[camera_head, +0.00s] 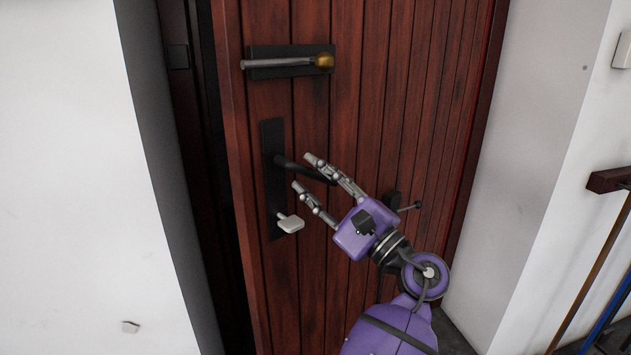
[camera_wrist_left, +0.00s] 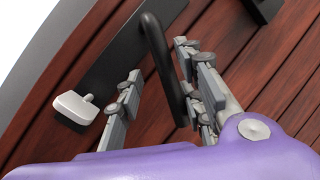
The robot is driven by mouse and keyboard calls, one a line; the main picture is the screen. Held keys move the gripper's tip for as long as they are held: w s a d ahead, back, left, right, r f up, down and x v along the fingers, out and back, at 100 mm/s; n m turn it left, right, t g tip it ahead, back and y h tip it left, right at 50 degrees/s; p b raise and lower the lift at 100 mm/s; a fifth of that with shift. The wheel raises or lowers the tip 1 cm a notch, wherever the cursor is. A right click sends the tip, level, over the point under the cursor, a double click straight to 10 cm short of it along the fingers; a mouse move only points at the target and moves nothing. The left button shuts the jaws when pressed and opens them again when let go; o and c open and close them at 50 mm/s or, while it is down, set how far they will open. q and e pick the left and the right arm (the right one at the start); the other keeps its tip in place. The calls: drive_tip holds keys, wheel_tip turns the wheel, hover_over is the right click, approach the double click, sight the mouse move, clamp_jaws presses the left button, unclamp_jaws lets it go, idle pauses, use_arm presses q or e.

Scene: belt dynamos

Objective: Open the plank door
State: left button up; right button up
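The reddish-brown plank door (camera_head: 365,120) stands slightly ajar, with a dark gap along its left edge. A black lever handle (camera_head: 303,170) sticks out from a black plate (camera_head: 274,215) on the door. My left gripper (camera_head: 301,172) is open at the lever, a finger on either side of it. In the left wrist view, the lever (camera_wrist_left: 163,70) runs between the spread fingers (camera_wrist_left: 160,78), closer to the right one. I cannot tell whether they touch it. A pale key or thumb-turn (camera_head: 290,223) sits below the lever. My right gripper is out of view.
A bolt with a brass knob (camera_head: 324,62) is mounted above the lever. A small black fitting (camera_head: 392,201) is on the door behind my wrist. White walls flank the doorway. A rack with long poles (camera_head: 600,262) stands at the right.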

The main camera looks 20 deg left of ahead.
use_arm(q)
drive_tip(key=v, duration=1.2)
